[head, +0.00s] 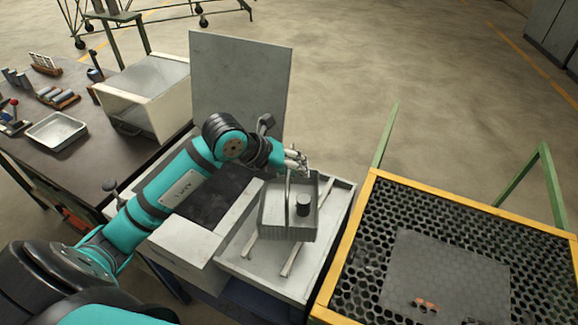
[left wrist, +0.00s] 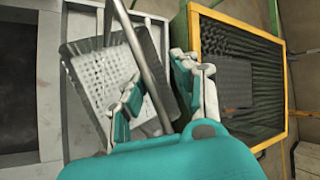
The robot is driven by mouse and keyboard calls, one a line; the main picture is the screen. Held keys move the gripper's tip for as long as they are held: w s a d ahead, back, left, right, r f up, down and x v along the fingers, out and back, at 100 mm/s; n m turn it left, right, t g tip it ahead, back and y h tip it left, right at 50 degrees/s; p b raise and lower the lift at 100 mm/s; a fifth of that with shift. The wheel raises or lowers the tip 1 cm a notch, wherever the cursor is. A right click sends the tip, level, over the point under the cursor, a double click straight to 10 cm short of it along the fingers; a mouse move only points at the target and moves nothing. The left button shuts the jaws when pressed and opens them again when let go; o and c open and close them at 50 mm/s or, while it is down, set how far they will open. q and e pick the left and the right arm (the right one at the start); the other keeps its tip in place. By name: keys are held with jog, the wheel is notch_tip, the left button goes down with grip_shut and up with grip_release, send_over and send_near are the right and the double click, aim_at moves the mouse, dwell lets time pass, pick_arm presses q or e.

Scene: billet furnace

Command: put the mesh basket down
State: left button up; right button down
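The grey mesh basket (head: 286,233) with its tall hoop handle is over the two rails of the pale metal tray (head: 325,225). A dark cylinder (head: 303,204) stands inside it. I cannot tell for sure whether the basket's base touches the rails. My left gripper (head: 297,160) is at the top of the handle. In the left wrist view the left gripper's fingers (left wrist: 160,92) stand apart, with the handle (left wrist: 143,60) passing between them and the basket (left wrist: 85,75) beyond. My right gripper is not in view.
A yellow-framed perforated table (head: 345,235) with a grey plate (head: 450,270) stands right of the tray. An upright grey panel (head: 240,85) rises behind my left arm. A dark workbench (head: 80,95) with a metal pan (head: 57,131) and a white box (head: 145,95) is left.

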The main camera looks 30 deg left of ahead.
pick_arm(q)
jog(key=b+v, duration=0.2)
jog(key=v, duration=1)
jog(key=shift+f, duration=0.1)
